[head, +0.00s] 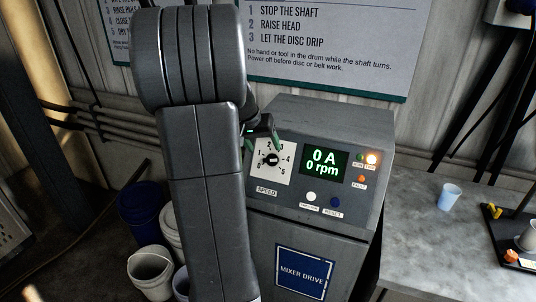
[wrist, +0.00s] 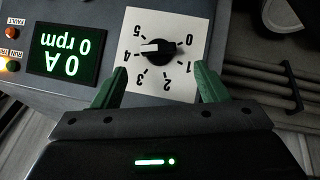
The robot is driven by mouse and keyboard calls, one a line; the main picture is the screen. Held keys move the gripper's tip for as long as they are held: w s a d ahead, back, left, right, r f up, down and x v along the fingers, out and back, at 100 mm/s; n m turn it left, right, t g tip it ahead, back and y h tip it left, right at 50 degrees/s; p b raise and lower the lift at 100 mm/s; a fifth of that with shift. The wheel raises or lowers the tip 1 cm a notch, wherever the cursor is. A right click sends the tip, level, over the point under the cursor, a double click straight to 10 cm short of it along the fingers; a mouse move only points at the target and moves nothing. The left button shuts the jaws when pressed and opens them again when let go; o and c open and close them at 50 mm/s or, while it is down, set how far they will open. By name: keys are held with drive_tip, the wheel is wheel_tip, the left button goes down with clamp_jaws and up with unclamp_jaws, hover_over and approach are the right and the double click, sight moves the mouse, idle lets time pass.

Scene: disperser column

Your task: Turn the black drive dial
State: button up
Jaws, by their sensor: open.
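The black drive dial (head: 271,159) sits on a white square plate marked SPEED on the grey mixer drive box, numbered 0 to 5. In the wrist view the dial (wrist: 157,48) is in plain sight, with a pale mark on its left part; which number it is set to is not clear. My gripper (head: 262,139) is just above the dial plate in the head view. In the wrist view my gripper (wrist: 160,78) is open, its green fingers on either side of the plate's near part. The fingertips stop short of the dial and nothing is between them.
A green display (head: 323,165) right of the dial reads 0 A and 0 rpm. An orange lamp (head: 371,159) is lit. A white button (head: 311,197) and a blue button (head: 336,201) sit below. A pale cup (head: 450,196) stands on the bench at right; several buckets stand left.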

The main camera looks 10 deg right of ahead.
sight(270, 158)
drive_tip(key=x, duration=0.6)
drive_tip(key=shift+s+d+p, duration=0.1)
drive_tip(key=shift+p, duration=0.2)
drive_tip(key=shift+c, duration=0.2)
drive_tip(key=c, duration=0.9)
